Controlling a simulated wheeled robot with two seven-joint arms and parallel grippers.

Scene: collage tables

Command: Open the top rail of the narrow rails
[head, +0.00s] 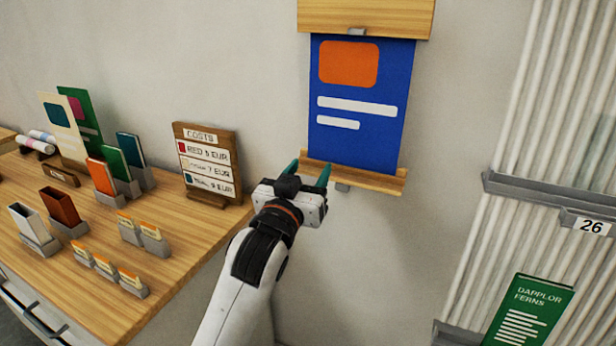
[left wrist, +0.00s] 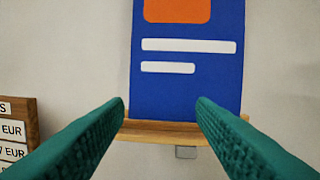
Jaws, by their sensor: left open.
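A blue poster (head: 358,105) with an orange block and white bars hangs on the wall between two wooden rails. The top rail (head: 365,16) is a pale wooden board at the upper edge of the head view, with a small grey tab (head: 356,32) under it. The bottom rail (head: 378,180) is a thin wooden ledge with a grey tab (head: 343,188). My left gripper (head: 308,174) is open and empty, with green fingers, in front of the bottom rail's left part. In the left wrist view, the poster (left wrist: 188,90) and bottom rail (left wrist: 165,131) show between and beyond the fingers.
A wooden table (head: 190,235) at left holds a costs sign (head: 208,165), cards and small grey holders. At right, a ribbed white panel has a grey rail (head: 530,190) labelled 26 and a green Dapplor Ferns card (head: 530,312). Bare wall lies between.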

